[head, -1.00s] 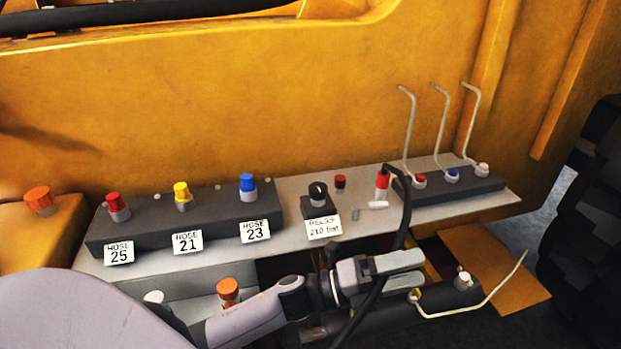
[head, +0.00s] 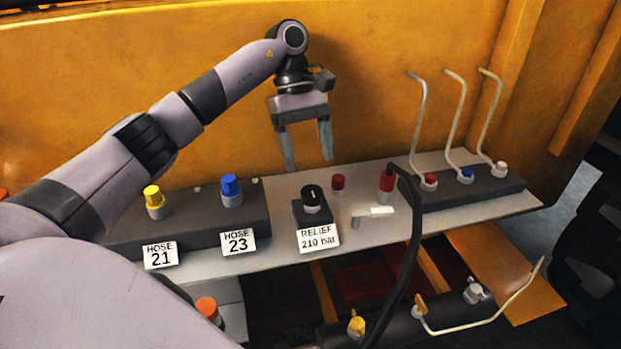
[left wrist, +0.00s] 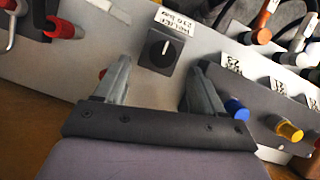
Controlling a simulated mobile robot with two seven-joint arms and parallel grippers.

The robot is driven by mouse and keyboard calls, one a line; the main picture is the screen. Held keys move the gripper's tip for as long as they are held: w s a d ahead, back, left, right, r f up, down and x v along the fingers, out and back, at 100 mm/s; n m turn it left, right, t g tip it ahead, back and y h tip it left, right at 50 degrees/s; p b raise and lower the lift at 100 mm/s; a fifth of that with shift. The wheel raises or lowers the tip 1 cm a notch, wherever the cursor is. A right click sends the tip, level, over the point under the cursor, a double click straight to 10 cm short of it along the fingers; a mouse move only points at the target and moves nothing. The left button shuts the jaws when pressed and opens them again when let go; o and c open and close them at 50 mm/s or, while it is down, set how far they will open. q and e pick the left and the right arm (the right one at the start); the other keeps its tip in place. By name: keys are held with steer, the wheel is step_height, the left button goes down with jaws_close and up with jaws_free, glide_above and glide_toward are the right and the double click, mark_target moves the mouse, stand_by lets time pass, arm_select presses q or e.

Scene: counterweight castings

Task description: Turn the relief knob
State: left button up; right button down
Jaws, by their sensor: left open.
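The relief knob (head: 312,196) is a black dial with a white pointer line on a dark square block. It stands on the grey shelf above a label reading RELIEF 210 bar (head: 318,238). In the left wrist view the knob (left wrist: 166,47) lies ahead of the fingers, its line running nearly along the picture's height. My left gripper (head: 308,165) is open and empty, pointing down above and behind the knob, apart from it. Its two fingers also show in the left wrist view (left wrist: 158,85). My right gripper is not in view.
Blue (head: 231,190) and yellow (head: 154,200) capped couplings stand left of the knob. Bent rods (head: 455,120) rise farther right. The orange panel (head: 150,90) stands behind.

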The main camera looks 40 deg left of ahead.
mark_target(312, 191)
arm_select(q)
steer(key=shift+a+x, duration=0.15)
steer(key=shift+x, duration=1.45)
steer(key=shift+a+x, duration=0.15)
steer(key=shift+x, duration=1.45)
steer(key=shift+f, duration=0.1)
steer(key=shift+c, duration=0.3)
steer(key=shift+s, duration=0.1)
steer(key=c, duration=1)
